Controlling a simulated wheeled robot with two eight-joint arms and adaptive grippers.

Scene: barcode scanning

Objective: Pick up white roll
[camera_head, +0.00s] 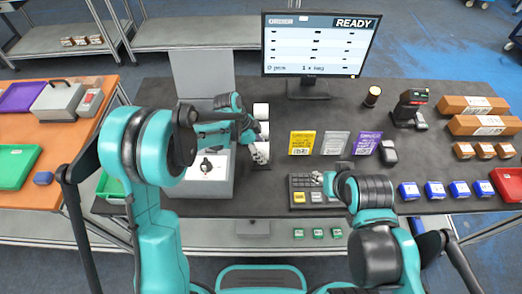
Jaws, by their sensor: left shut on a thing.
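White rolls stand in a row on the dark table, just right of the grey box. The far roll (261,110) and the middle roll (264,130) show clearly. My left gripper (259,153) is at the near end of this row, shut on the near white roll, which the fingers largely hide. I cannot tell whether this roll is lifted off the table. My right gripper (319,177) is over the keypad (303,196), away from the rolls; its fingers are too small to read.
The open grey box (207,187) stands left of the rolls, close to my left arm. A monitor (318,48) reading READY stands behind. Yellow, grey and purple cards, a scanner (409,108), blue boxes and brown cartons (473,105) are to the right.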

